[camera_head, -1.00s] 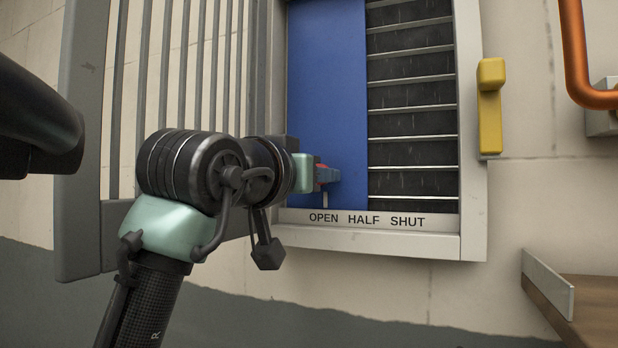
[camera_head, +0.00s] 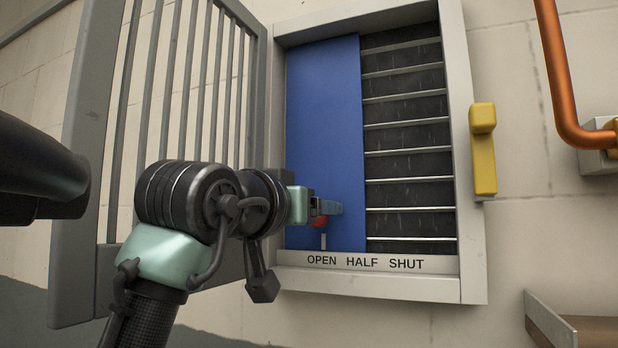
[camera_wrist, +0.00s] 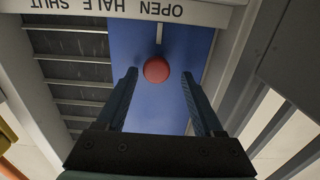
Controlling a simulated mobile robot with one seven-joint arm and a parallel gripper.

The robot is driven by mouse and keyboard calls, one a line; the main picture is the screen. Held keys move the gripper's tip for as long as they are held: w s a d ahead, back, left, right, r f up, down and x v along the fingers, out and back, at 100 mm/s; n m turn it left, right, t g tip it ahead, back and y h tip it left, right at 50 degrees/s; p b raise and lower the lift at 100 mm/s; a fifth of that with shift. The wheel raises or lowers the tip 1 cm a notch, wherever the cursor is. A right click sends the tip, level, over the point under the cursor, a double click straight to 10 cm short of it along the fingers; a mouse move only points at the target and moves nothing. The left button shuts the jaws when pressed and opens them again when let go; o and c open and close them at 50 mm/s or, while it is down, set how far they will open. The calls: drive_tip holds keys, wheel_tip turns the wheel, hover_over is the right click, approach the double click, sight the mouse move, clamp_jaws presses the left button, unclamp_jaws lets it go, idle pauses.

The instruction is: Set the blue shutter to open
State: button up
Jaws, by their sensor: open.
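The blue shutter (camera_head: 325,130) is a flat panel covering the left part of a framed window; it also shows in the wrist view (camera_wrist: 135,115). Its white pointer (camera_head: 323,241) stands above the word OPEN on the sill label (camera_head: 365,262). The round red knob (camera_head: 320,221) sits low on the shutter, partly hidden by my gripper (camera_head: 327,207) in the head view. In the wrist view my gripper (camera_wrist: 159,75) is open, with one finger on each side of the knob (camera_wrist: 156,70) and visible gaps; I cannot tell the depth between them.
Dark slats (camera_head: 408,150) show right of the shutter. A grey barred gate (camera_head: 195,100) stands open at the left, close to my arm. A yellow handle (camera_head: 483,150) is on the right frame edge. An orange pipe (camera_head: 556,75) and a wooden shelf (camera_head: 590,330) are farther right.

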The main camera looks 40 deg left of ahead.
sight(320, 153)
wheel_tip(320, 153, up, 9)
drive_tip(key=shift+f+b, duration=0.1)
drive_tip(key=shift+b, duration=0.6)
idle(0.3)
